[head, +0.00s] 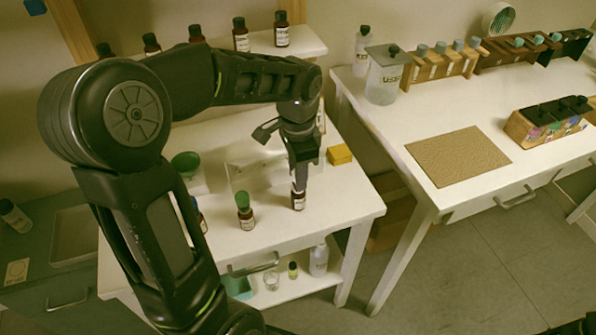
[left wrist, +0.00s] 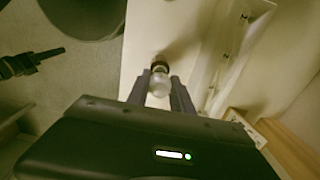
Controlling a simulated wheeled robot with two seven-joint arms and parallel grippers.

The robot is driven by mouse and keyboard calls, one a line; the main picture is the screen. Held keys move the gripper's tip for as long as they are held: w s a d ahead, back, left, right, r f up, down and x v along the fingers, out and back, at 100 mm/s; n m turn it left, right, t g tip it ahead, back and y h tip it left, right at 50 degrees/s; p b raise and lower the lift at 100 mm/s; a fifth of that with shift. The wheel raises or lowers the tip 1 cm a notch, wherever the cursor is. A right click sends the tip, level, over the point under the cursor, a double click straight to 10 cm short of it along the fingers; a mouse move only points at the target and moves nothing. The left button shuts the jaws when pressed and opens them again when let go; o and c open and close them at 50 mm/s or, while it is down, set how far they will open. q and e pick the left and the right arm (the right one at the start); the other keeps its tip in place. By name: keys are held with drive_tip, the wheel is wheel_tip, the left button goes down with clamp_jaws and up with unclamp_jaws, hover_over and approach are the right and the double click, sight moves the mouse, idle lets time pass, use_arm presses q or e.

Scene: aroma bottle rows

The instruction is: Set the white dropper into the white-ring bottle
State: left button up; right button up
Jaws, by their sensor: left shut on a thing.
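My left gripper (head: 299,172) points down over the front right of the small white table. In the left wrist view its fingers (left wrist: 160,92) are shut on the white dropper, whose pale rounded bulb (left wrist: 159,84) shows between them. A small brown bottle with a white label (head: 299,201) stands upright directly beneath; its dark top (left wrist: 160,67) shows just past the bulb. The fingers hide its neck in the head view, so I cannot tell its ring colour or how far in the dropper is. A dark part at the left wrist view's left edge may be my right gripper (left wrist: 28,62).
A brown bottle with a green top (head: 245,212) stands left of the held dropper. A yellow block (head: 340,154) and a clear box (head: 250,172) are close behind. Several brown bottles line the back shelf. The right table (head: 420,130) carries a brown mat (head: 458,156) and racks.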

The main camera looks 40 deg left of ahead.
use_arm(q)
drive_tip(key=shift+f, duration=0.35)
drive_tip(key=o, duration=0.8)
drive_tip(key=shift+c, duration=0.2)
drive_tip(key=shift+r+p, duration=2.75)
drive_tip(key=shift+r, duration=0.8)
